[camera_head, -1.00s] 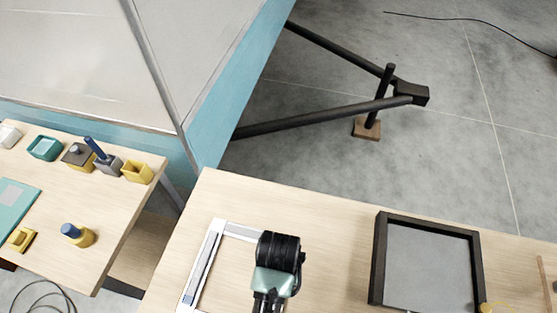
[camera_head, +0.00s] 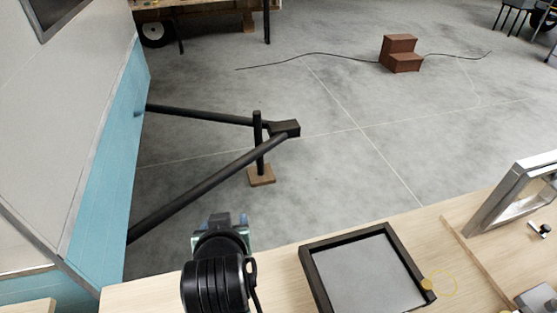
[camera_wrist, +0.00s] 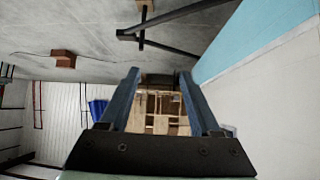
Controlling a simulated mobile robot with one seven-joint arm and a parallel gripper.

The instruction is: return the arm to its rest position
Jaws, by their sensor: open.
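My gripper (camera_head: 222,220) is in the lower middle of the head view, pointing away over the table's far edge, with blue fingers partly hidden behind my dark wrist. In the wrist view my gripper (camera_wrist: 161,80) shows two dark blue fingers spread apart. Nothing is held between them; only distant wooden shapes show through the gap.
The light wood table (camera_head: 280,270) carries a black-framed grey tray (camera_head: 365,272) right of my arm and a metal frame (camera_head: 515,195) farther right. The blue-and-white camper (camera_head: 100,170) stands left, its black hitch (camera_head: 205,187) reaching over the floor. Brown steps (camera_head: 400,55) stand beyond on open concrete.

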